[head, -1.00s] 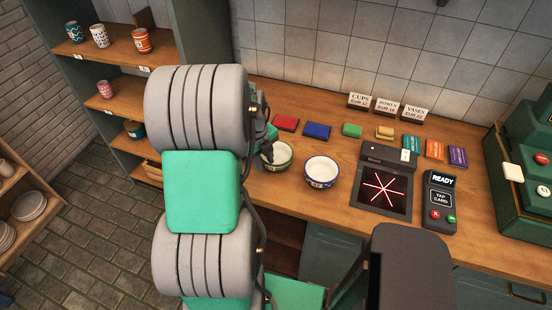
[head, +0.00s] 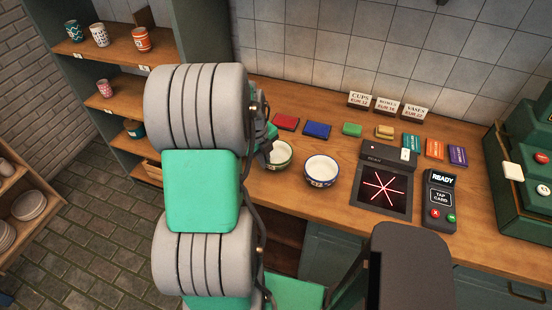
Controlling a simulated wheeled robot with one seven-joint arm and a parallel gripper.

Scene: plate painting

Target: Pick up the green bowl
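The green bowl (head: 280,156), white inside with a green rim, stands on the wooden counter (head: 340,200). Its left part is hidden behind my arm. My gripper (head: 266,151) is at the bowl's left rim, mostly hidden behind my arm links. One dark finger part shows against the rim. I cannot tell whether the fingers are open or shut, or whether they touch the bowl.
A blue-rimmed white bowl (head: 321,171) stands just right of the green bowl. Red (head: 286,122) and blue (head: 317,130) blocks lie behind. A scanner (head: 384,188) and card reader (head: 439,200) stand to the right. A shelf with cups (head: 141,40) is at left.

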